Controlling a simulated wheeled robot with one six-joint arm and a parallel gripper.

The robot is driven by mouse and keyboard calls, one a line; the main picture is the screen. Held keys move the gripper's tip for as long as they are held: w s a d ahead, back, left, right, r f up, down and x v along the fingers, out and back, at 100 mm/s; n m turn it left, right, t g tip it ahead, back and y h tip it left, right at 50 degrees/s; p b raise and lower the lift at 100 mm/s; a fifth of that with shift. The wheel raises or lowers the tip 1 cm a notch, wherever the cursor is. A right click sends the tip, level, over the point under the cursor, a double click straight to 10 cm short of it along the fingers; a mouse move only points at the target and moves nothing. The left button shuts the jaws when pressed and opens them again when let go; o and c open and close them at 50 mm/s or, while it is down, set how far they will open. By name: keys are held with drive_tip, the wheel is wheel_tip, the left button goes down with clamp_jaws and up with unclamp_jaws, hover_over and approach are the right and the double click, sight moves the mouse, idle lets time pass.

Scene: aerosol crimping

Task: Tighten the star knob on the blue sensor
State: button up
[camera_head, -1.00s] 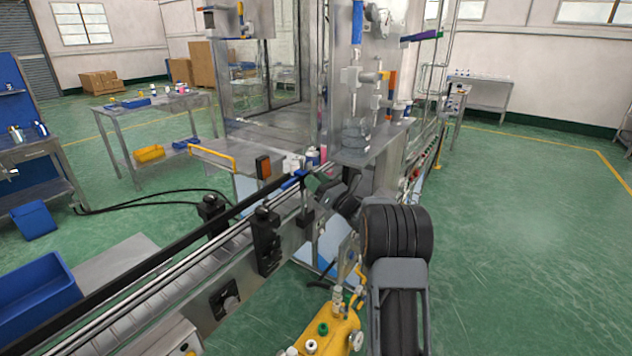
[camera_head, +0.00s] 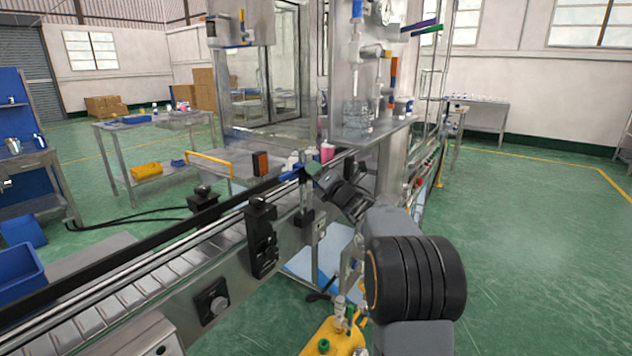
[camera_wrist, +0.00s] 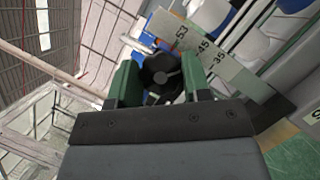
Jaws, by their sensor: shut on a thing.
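In the wrist view, a black star knob (camera_wrist: 161,73) sits between the two green-lined fingers of my gripper (camera_wrist: 160,62), which is shut on it. A pale scale strip (camera_wrist: 208,48) with printed numbers runs just beyond the fingers. A blue part (camera_wrist: 212,14), apparently the blue sensor, shows behind the strip, partly covered. In the head view, my gripper (camera_head: 318,176) reaches the conveyor's rail beside a small blue part (camera_head: 290,174). The knob is hidden there by the gripper and wrist.
The conveyor (camera_head: 150,282) runs from the lower left toward the crimping machine (camera_head: 372,136). A pink can (camera_head: 327,152) stands close beyond my gripper. A yellow tank (camera_head: 334,338) with fittings is below my arm. Green floor at the right is open.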

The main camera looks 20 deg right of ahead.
drive_tip(key=m+g+h+p, duration=0.1)
drive_tip(key=m+p, duration=0.2)
drive_tip(key=m+g+p, duration=0.1)
drive_tip(key=m+p, duration=0.2)
drive_tip(key=m, duration=0.1)
drive_tip(key=m+g+h+p, duration=0.1)
drive_tip(key=m+p, duration=0.2)
drive_tip(key=p, duration=0.1)
drive_tip(key=shift+r+h, duration=0.25)
drive_tip(key=shift+h, duration=0.05)
drive_tip(key=shift+f+m, duration=0.1)
drive_tip(key=shift+m, duration=0.3)
drive_tip(key=o, duration=0.9)
drive_tip(key=shift+f, duration=0.1)
drive_tip(key=s+d, duration=0.1)
drive_tip(key=s, duration=0.8)
drive_tip(key=s+d+r+b, duration=0.1)
drive_tip(key=s, duration=0.3)
drive_tip(key=shift+s+d+r, duration=0.1)
drive_tip(key=shift+s+d, duration=0.15)
drive_tip(key=shift+d, duration=0.1)
